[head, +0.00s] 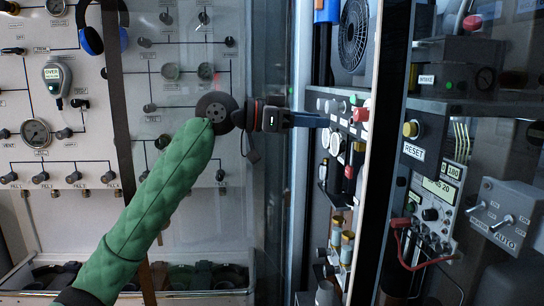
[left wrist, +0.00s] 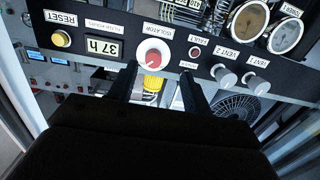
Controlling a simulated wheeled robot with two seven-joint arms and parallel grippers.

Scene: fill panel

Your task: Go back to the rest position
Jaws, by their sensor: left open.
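My left arm in a green quilted sleeve reaches across the head view to my dark left gripper (head: 322,121), close to the side of a narrow control panel (head: 325,103). In the left wrist view the gripper (left wrist: 157,70) is open, its two fingers apart. The red isolator knob (left wrist: 153,54) on its white disc shows between and just beyond the fingertips, with a yellow part below it. I cannot tell whether the fingers touch anything. Nothing is seen held. My right gripper is not in view.
A yellow RESET button (left wrist: 61,38), vent knobs (left wrist: 257,85) and round gauges (left wrist: 286,36) surround the isolator. A glass door edge (head: 392,150) stands right of the narrow panel. The fill panel (head: 60,110) with hoses and gauges is at left. A grey switch box (head: 506,212) sits at right.

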